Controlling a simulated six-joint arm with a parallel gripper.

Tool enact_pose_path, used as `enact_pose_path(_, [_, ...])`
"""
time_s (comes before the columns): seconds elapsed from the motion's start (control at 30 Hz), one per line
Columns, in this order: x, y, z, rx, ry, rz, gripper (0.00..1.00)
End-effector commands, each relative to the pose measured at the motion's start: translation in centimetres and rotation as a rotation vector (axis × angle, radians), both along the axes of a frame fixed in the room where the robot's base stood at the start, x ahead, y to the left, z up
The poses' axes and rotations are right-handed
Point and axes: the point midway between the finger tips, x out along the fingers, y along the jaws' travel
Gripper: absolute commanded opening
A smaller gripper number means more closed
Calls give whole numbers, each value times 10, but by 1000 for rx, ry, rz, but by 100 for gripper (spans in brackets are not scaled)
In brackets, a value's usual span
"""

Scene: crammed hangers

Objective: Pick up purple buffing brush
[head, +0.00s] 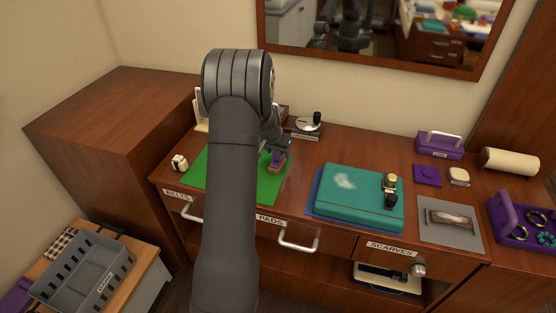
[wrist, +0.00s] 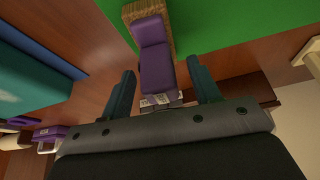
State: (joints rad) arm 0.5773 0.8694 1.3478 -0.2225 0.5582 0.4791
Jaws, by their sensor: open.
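The purple buffing brush (wrist: 152,50) has a purple body and a tan bristle part, and lies on the green mat (wrist: 225,18) near the mat's edge. In the head view the brush (head: 277,159) shows at the right side of the green mat (head: 272,188), partly behind my arm. My gripper (wrist: 162,82) is open in the wrist view, one finger on each side of the brush's near end. The brush lies between the fingers and beyond their tips. I cannot tell whether either finger touches it. In the head view the gripper is mostly hidden behind my arm.
A teal case (head: 350,205) with small bottles lies right of the mat. A small white and dark item (head: 179,162) stands at the counter's left. A round device (head: 309,124) with a black knob stands behind. A purple box (head: 440,144) and an open purple case (head: 508,215) are farther right.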

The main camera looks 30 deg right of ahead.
Motion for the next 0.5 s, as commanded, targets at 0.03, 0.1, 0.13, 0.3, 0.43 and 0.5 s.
enact_pose_path(0.03, [1,-1,-5,2,1,0,56])
enact_pose_path(0.1, [1,-2,-8,1,1,0,56])
enact_pose_path(0.13, [2,-2,-8,1,1,0,56])
enact_pose_path(0.3, [2,-2,-8,0,0,0,56])
enact_pose_path(0.43, [2,-2,-8,0,0,0,37])
enact_pose_path(0.5, [2,-2,-8,0,0,0,23])
